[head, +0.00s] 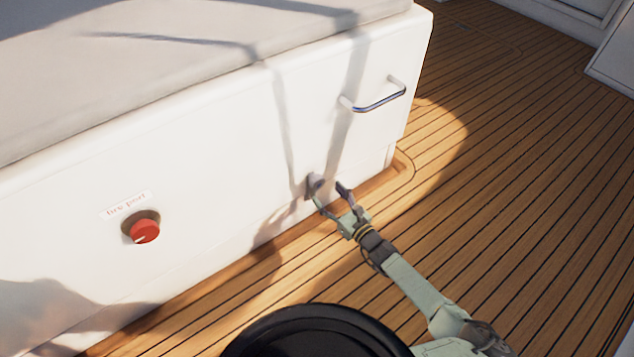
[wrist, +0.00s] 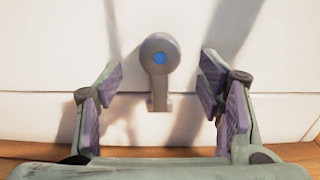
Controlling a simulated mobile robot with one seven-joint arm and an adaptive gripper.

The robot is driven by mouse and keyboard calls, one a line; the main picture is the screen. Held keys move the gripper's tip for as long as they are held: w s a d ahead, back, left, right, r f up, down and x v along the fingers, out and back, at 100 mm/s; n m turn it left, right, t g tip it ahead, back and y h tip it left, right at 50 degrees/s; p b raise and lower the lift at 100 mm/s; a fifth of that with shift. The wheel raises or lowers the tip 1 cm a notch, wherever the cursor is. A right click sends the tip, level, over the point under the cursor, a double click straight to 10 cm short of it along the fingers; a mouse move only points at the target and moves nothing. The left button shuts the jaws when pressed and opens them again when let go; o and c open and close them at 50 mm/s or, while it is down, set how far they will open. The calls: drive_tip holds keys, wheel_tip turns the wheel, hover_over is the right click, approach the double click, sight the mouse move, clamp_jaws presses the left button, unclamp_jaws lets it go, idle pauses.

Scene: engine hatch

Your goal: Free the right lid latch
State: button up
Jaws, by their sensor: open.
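The right lid latch (wrist: 158,67) is a grey lever with a round head and a blue centre. It is mounted on the white hatch front, and its arm points straight down in the wrist view. In the head view the latch (head: 313,183) is small and partly hidden by my gripper (head: 328,191). My gripper is open, with its purple-padded fingers (wrist: 168,95) on either side of the latch in the wrist view. Gaps show on both sides, and neither finger appears to touch the latch.
A metal handle (head: 378,100) is on the hatch front above and right of the latch. A red knob (head: 145,231) labelled "fire port" is at left. A grey cushion (head: 180,50) covers the top. Teak deck (head: 520,190) lies clear to the right.

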sight(319, 185)
drive_tip(key=b+x, duration=0.1)
drive_tip(key=x, duration=0.5)
drive_tip(key=shift+w+a, duration=0.2)
drive_tip(key=shift+w, duration=0.05)
drive_tip(key=c, duration=1.2)
